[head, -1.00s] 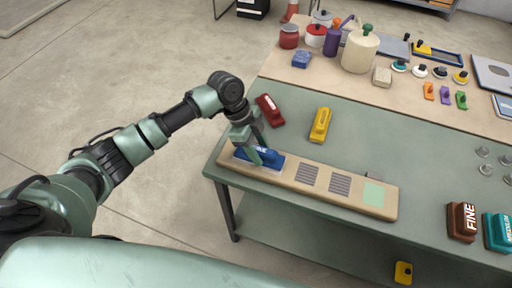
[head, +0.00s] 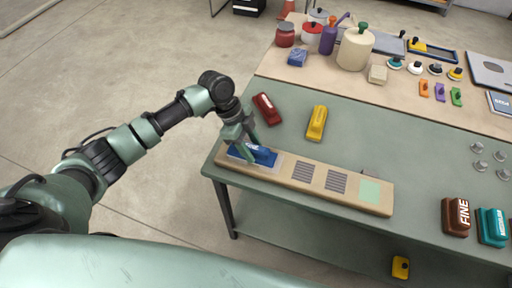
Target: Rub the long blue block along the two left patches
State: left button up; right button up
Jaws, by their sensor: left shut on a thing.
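The long blue block (head: 262,155) lies at the left end of a long tan board (head: 284,184), on or just above it. My left gripper (head: 243,148) comes down over it and is shut on it. A pale strip (head: 275,165) shows at the block's right end; the rest there is hidden under the block. To the right along the board are two grey striped patches, one (head: 303,172) and another (head: 336,181), then a pale green patch (head: 370,191). My right gripper is not in view.
The board lies along the near edge of the green table (head: 415,165). Behind it are a red block (head: 267,109) and a yellow block (head: 317,123). A brown block (head: 456,216) and a teal block (head: 491,227) stand at the right. Jars and small tools stand at the back.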

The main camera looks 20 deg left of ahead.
aim_at(260, 149)
pick_arm(q)
jog(key=shift+s+d+p, duration=0.15)
jog(key=shift+d+p, duration=0.15)
jog(key=shift+d, duration=1.2)
jog(key=shift+a+p, duration=0.45)
jog(key=shift+a, duration=1.1)
jog(key=shift+d+p, duration=0.3)
jog(key=shift+d, duration=1.25)
jog(key=shift+a+p, duration=0.4)
jog(key=shift+a, duration=1.15)
jog(key=shift+d+f, duration=0.1)
jog(key=shift+d, duration=0.45)
jog(key=shift+d+p, duration=0.4)
jog(key=shift+d, duration=0.6)
jog(key=shift+a, duration=1.6)
jog(key=shift+d+p, duration=0.3)
jog(key=shift+d, duration=0.5)
